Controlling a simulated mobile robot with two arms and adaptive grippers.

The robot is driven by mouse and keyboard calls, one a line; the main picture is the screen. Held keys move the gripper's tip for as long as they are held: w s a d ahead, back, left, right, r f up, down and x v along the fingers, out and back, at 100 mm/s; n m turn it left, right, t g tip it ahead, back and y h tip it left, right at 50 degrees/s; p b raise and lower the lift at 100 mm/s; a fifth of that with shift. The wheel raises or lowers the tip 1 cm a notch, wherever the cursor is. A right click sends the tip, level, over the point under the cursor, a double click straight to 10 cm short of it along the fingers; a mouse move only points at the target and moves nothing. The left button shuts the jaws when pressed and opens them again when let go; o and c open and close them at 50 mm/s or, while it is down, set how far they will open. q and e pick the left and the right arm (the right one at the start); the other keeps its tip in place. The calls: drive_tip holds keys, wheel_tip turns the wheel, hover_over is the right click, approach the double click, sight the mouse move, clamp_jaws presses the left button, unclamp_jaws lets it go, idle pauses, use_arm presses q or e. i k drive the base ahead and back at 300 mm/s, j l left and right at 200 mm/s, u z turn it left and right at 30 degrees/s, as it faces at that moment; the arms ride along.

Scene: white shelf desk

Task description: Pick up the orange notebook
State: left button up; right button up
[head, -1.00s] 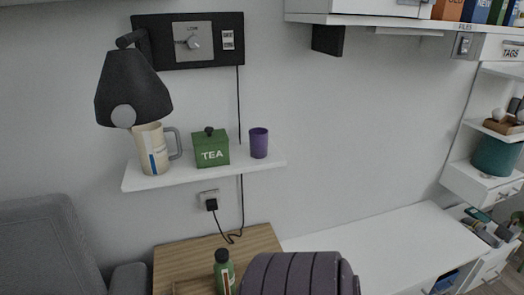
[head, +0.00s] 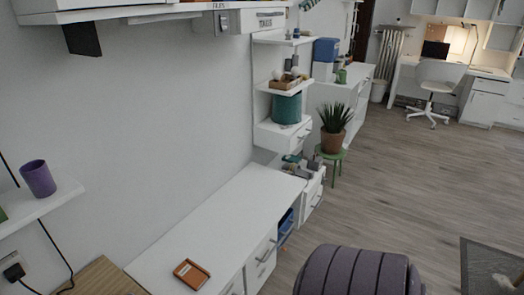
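A small flat orange-brown rectangular object (head: 191,274) lies on the long white desk top (head: 215,222), near its front edge, at the bottom of the head view. It has a darker rim and a paler middle. I cannot tell for sure that it is the orange notebook. Neither of my grippers is in view.
A wooden surface (head: 104,278) adjoins the desk at the left. A purple cup (head: 38,178) stands on a wall shelf. Shelves with a teal basket (head: 286,107) rise at the desk's far end. A potted plant (head: 333,128) stands beyond. Open floor (head: 405,180) lies right.

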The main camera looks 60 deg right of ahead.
sight(189, 272)
drive_tip(key=i+j+z, duration=0.1)
drive_tip(key=z, duration=1.2)
drive_tip(key=i+l, duration=0.2)
drive_tip(key=l, duration=0.15)
drive_tip(key=i+l, duration=0.2)
drive_tip(key=l, duration=0.2)
drive_tip(key=i+l, duration=0.2)
drive_tip(key=l, duration=0.15)
drive_tip(key=i+l, duration=0.25)
drive_tip(key=l, duration=0.15)
drive_tip(key=i+l, duration=0.2)
drive_tip(key=l, duration=0.15)
drive_tip(key=i+l+u, duration=0.1)
drive_tip(key=l+u, duration=0.15)
drive_tip(key=u, duration=0.15)
drive_tip(key=i+l+u, duration=0.1)
drive_tip(key=l+u, duration=0.5)
drive_tip(key=u, duration=0.2)
drive_tip(key=l+u, duration=0.4)
drive_tip(key=i+j, duration=0.05)
